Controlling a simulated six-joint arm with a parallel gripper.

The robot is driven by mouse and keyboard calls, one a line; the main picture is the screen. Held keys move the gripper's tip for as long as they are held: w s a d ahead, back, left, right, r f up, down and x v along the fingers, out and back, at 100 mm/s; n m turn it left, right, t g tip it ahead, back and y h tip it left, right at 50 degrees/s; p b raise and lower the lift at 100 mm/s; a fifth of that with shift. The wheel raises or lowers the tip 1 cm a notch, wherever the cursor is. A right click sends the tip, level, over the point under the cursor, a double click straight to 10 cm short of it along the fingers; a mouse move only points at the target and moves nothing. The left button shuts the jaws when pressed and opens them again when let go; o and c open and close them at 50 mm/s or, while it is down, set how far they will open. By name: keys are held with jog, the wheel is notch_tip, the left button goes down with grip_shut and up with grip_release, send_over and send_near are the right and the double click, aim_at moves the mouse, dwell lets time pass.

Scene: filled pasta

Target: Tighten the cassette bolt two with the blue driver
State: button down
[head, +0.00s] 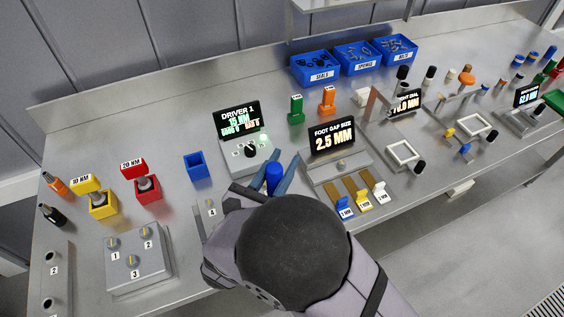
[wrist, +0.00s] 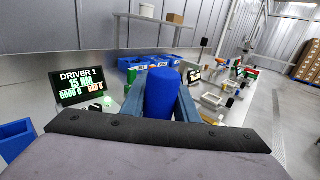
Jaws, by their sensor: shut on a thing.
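My gripper (head: 274,178) is shut on the blue driver. The blue driver's handle (head: 274,176) stands up between the fingers; it also shows large in the wrist view (wrist: 162,95). Its lower end is hidden by my arm. A grey block (head: 158,272) with bolts numbered 1, 2 and 3 lies at the front left, apart from my gripper. I take it for the cassette. Bolt two (head: 145,232) is at its upper right. The blue holder (head: 197,166) is empty. The driver display (head: 238,120) reads DRIVER 1, 15 NM.
Yellow (head: 103,205) and red (head: 149,188) holders with drivers stand behind the block. A plate with holes (head: 56,272) is at far left. Blue bins (head: 315,68) line the back.

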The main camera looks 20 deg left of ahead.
jog(key=shift+r, duration=0.25)
notch_tip(320, 180, up, 5)
jog(key=p, duration=0.4)
jog(key=shift+f, duration=0.15)
